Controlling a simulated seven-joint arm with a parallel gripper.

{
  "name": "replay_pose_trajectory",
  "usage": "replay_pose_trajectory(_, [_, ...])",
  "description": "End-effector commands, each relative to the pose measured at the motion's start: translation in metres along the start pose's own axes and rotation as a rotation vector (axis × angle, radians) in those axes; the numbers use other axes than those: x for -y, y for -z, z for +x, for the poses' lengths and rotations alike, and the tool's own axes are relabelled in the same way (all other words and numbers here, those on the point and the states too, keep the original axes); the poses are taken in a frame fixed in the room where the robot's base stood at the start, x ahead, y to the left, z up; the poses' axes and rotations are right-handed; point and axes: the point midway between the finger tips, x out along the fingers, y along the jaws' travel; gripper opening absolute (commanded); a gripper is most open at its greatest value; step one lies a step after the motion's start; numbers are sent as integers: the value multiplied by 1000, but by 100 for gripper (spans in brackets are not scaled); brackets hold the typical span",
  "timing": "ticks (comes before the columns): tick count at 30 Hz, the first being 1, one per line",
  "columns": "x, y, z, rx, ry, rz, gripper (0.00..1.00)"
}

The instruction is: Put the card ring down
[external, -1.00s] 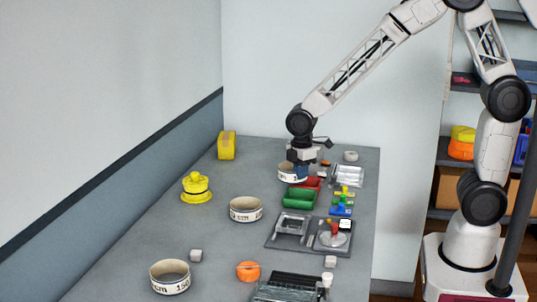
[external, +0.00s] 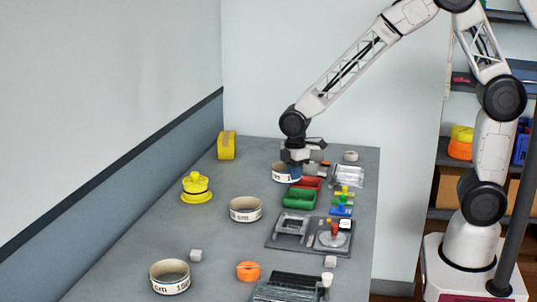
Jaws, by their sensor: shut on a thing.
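A cream card ring (external: 281,174) with dark print is at the far part of the grey table (external: 232,160). My gripper (external: 295,172) points down at the ring's right side and is shut on its wall. The fingertips are partly hidden. The ring looks level and very low over the table; I cannot tell whether its underside touches. Two similar rings stand apart from it: one at mid-table (external: 245,210) and one near the front left (external: 170,277).
A green tray (external: 299,199) and a red tray (external: 311,183) lie just nearer and right. A yellow box (external: 227,146) stands back left, a yellow knobbed object (external: 196,187) on the left. The table left of the held ring is clear.

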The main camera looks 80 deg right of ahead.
Motion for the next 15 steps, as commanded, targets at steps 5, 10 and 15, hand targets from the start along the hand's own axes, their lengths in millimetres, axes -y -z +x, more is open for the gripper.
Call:
replay_pose_trajectory(5, [-18,18,3,1,1,0,0])
replay_pose_trajectory(10, [-35,34,5,0,0,0,0])
replay_pose_trajectory(15, [-51,49,7,0,0,0,0])
